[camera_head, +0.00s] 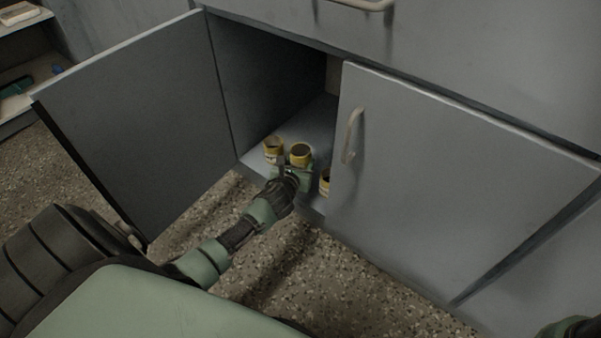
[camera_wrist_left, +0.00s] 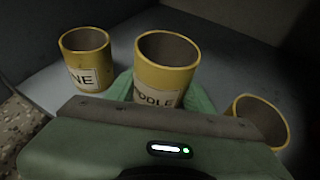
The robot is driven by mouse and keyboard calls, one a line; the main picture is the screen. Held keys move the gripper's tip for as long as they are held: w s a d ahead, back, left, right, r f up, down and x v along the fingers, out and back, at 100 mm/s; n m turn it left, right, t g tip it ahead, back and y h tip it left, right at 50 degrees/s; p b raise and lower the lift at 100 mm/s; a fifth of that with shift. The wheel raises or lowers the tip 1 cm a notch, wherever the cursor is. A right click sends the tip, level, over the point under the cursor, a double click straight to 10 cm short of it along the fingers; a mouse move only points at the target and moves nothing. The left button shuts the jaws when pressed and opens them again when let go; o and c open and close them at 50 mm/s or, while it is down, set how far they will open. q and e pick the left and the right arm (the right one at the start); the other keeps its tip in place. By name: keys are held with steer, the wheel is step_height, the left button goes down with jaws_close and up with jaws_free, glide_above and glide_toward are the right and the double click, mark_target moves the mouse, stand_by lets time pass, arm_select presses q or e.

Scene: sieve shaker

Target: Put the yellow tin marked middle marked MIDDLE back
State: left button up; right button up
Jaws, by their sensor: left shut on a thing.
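The yellow tin marked MIDDLE (camera_wrist_left: 167,65) is upright between the fingers of my left gripper (camera_head: 296,168), which is shut on it. The label is partly hidden by the gripper body in the left wrist view, so only its end shows. In the head view this tin (camera_head: 301,152) is just inside the open cupboard, above or on its floor; I cannot tell whether it touches. My right gripper is not in view; only a piece of what looks like my right arm shows at the lower right corner.
A yellow tin with a label ending in "NE" (camera_wrist_left: 86,58) stands to the left. Another yellow tin (camera_wrist_left: 261,118) is to the right, partly behind the right cupboard door (camera_head: 450,190) in the head view. The left door (camera_head: 140,110) is wide open. The cupboard floor (camera_head: 318,122) behind the tins is clear.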

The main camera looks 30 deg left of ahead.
arm_select(q)
step_height(320, 180, down, 3)
steer(key=shift+f+b, duration=0.1)
steer(key=shift+b, duration=0.85)
steer(key=shift+r, duration=0.2)
steer(key=shift+f, duration=0.1)
steer(key=o, duration=1.4)
steer(key=shift+f, duration=0.1)
